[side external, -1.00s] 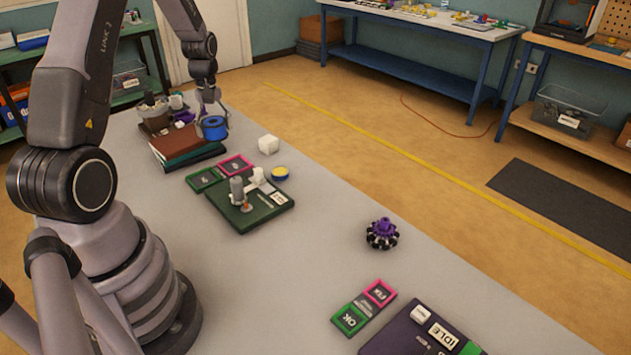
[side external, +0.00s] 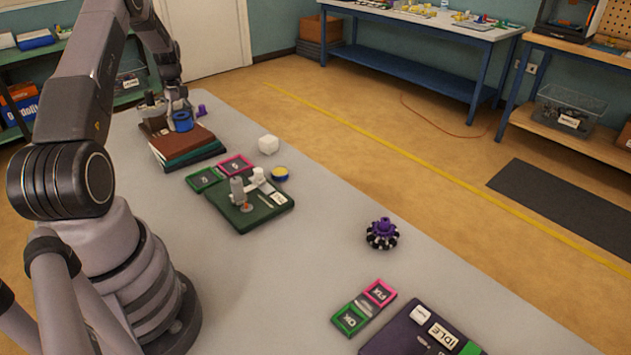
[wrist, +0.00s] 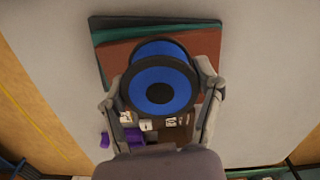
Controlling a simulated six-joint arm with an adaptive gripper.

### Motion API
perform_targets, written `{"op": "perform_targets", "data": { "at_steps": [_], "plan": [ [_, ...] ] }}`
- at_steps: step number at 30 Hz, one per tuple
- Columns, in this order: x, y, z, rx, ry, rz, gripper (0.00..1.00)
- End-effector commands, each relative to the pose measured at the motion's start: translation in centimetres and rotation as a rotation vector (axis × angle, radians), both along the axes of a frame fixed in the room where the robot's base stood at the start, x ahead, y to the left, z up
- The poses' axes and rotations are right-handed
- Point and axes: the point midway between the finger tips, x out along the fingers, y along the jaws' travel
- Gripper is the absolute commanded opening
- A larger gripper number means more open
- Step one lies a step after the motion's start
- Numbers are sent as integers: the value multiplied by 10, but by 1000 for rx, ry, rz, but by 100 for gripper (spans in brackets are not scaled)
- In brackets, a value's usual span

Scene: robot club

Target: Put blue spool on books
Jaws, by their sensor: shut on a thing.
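The blue spool (side external: 182,121) has a blue middle and dark rims. My gripper (side external: 176,101) is shut on it, and the wrist view shows a finger on each side of the spool (wrist: 160,88). The books (side external: 192,150) lie flat in a stack, with a brown cover on top and green and dark covers below. In the wrist view the spool overlaps the books (wrist: 112,62). In the side view it is at their far end; I cannot tell whether it touches the top cover. The fingertips are partly hidden.
A holder with grey items (side external: 152,110) stands just behind the books. A purple part (side external: 201,110) is to the right of the spool. A white cube (side external: 268,144), a yellow-topped blue tin (side external: 280,173) and a green board (side external: 250,205) are nearer.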

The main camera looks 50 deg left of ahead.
Motion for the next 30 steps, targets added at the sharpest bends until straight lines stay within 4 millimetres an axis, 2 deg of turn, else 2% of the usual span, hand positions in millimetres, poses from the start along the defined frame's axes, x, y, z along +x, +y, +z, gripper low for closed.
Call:
{"op": "perform_targets", "data": {
  "at_steps": [2, 10, 15, 26, 27, 30],
  "plan": [
    [5, 7, -11, 0, 0, 0, 25],
    [13, 18, -28, 0, 0, 0, 25],
    [11, 17, -53, 0, 1, 0, 25],
    [12, 17, -57, 1, 0, 0, 25],
    [11, 17, -58, 1, 0, 0, 67],
    [12, 17, -58, 1, 0, 0, 80]
  ]
}}
